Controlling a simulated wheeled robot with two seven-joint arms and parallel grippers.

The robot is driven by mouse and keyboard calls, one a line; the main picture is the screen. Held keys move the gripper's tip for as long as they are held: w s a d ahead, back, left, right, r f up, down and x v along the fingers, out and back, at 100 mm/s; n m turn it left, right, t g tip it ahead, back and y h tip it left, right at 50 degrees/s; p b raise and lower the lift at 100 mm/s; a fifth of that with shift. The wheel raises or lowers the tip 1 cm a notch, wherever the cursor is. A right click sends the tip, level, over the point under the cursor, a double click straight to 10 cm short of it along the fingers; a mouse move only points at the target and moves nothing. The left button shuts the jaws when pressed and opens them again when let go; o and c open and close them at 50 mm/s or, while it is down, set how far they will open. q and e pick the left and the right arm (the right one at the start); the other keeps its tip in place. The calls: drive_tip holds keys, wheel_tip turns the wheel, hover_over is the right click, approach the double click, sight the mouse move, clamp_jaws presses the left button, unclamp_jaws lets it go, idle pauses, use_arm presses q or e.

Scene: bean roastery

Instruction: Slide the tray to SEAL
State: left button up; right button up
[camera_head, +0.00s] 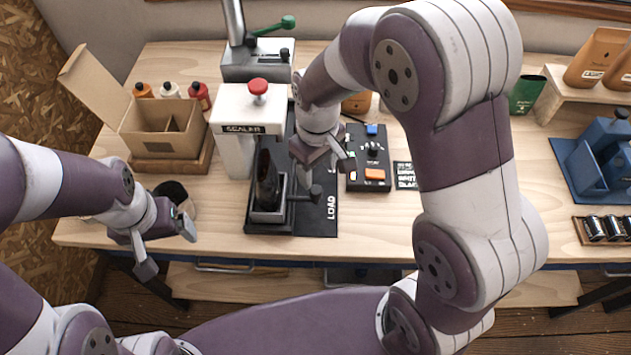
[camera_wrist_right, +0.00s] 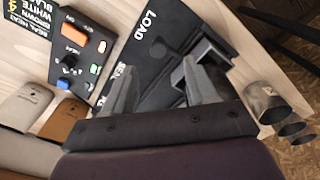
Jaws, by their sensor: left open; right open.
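The tray (camera_head: 268,214) is a small dark carriage on the black base plate (camera_head: 318,222), by the LOAD end. A dark upright bag (camera_head: 267,180) stands in it, in front of the white sealer (camera_head: 233,155). A black knob (camera_head: 315,192) shows at the tray's right side. My right gripper (camera_head: 326,170) is open just above and behind the knob; contact cannot be told. In the right wrist view its open fingers (camera_wrist_right: 160,72) hang over the plate with nothing between them; the SEAL lettering is partly hidden. My left gripper (camera_head: 168,246) is open and empty at the table's front left.
A control box (camera_head: 370,160) with an orange switch stands right of the plate. A cardboard box (camera_head: 165,130) and several bottles (camera_head: 170,90) stand at the left. A dark cup (camera_head: 174,192) is close behind my left gripper. A press (camera_head: 255,62) stands at the back.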

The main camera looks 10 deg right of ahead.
sight(316, 190)
drive_tip(key=f, duration=0.5)
drive_tip(key=w+f, duration=0.1)
drive_tip(key=f, duration=0.1)
drive_tip(key=shift+f, duration=0.25)
drive_tip(key=shift+s+f, duration=0.2)
drive_tip(key=shift+f, duration=0.1)
drive_tip(key=shift+w, duration=0.1)
